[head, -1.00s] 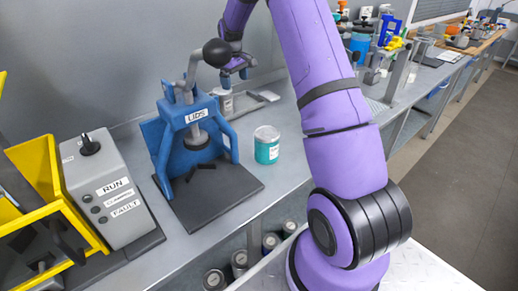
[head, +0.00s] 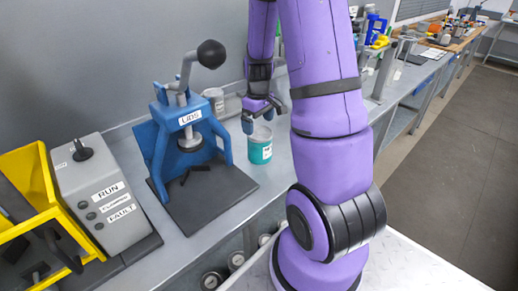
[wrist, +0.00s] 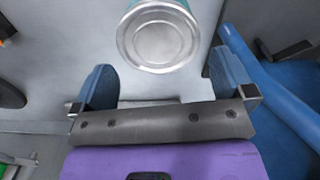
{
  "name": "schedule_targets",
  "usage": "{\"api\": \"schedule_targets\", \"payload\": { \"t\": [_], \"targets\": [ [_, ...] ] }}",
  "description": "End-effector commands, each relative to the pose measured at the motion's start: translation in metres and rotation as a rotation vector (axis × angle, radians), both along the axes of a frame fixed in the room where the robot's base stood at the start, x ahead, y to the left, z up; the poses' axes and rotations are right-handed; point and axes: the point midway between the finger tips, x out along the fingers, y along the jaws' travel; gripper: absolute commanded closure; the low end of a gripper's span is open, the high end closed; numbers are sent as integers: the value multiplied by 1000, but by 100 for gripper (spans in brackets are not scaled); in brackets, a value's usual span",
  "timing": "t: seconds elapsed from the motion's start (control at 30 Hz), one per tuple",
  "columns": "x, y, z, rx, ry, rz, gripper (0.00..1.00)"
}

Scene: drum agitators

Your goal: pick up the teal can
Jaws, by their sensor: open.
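The teal can (head: 260,150) stands upright on the grey bench, just right of the blue lid press. It has a white label and a pale metal lid. In the wrist view its round lid (wrist: 158,36) shows at the top, beyond and between the fingertips. My gripper (head: 262,118) is just above the can in the head view, fingers pointing down. In the wrist view my gripper (wrist: 158,75) has its two blue fingers spread wide, with nothing between them but bench surface. The can is apart from the fingers' grip.
The blue press (head: 188,140) marked LIDS stands close left of the can. A grey control box (head: 100,195) and a yellow frame (head: 28,175) are farther left. Another pale can (head: 213,98) stands behind the press. Several cans sit below the bench.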

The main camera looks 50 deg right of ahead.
Motion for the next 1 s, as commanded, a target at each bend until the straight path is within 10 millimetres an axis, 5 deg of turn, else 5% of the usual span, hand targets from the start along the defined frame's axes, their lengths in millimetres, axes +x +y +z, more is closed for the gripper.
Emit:
{"api": "schedule_targets", "payload": {
  "t": [0.6,0.93,1.0],
  "targets": [
    [-3,-1,-61,1,2,0,0],
    [-3,-1,-66,-1,0,0,0],
    [-3,-1,-66,-1,0,0,16]
  ]
}}
